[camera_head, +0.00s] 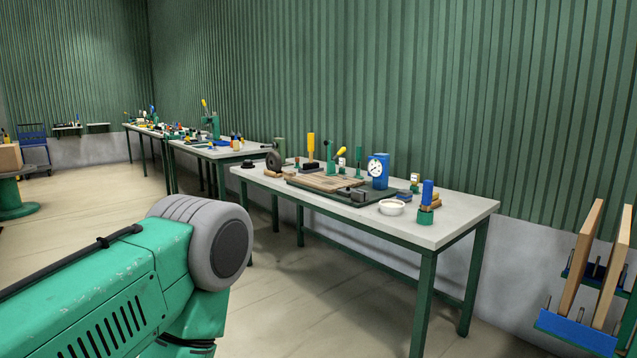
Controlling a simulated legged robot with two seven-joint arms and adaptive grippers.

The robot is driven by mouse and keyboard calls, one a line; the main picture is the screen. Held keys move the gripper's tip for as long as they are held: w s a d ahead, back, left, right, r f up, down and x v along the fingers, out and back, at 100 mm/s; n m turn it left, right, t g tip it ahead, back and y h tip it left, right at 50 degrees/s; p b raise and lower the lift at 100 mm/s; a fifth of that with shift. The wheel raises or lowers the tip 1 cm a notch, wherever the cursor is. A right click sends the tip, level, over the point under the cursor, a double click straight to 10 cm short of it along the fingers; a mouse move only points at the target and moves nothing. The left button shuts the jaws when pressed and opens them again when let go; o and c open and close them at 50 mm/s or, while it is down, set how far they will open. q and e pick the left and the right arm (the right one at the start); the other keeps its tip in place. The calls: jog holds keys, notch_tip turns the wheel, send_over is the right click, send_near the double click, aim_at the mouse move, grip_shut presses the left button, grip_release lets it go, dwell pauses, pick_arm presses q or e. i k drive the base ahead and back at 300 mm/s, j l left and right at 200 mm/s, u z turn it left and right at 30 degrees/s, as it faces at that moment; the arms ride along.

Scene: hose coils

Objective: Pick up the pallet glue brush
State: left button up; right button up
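I cannot single out the pallet glue brush for certain at this size. On the nearest worktable (465,208), a yellow upright handle on a dark block (311,152) stands toward the back. A blue-handled piece with a green base (427,196) stands near the right end. A white bowl (391,207) sits at the front edge, left of the blue-handled piece. Neither of my grippers is in view.
A blue gauge (378,171) and a wooden board on a dark tray (330,181) are on the same table. More cluttered tables (215,152) run toward the back left. A blue rack with wooden boards (578,330) stands at right. Floor (320,300) before the table is clear.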

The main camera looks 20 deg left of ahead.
aim_at(428, 187)
jog(key=i+j, duration=0.25)
jog(key=i, duration=0.25)
jog(key=i+j, duration=0.2)
jog(key=i, duration=0.35)
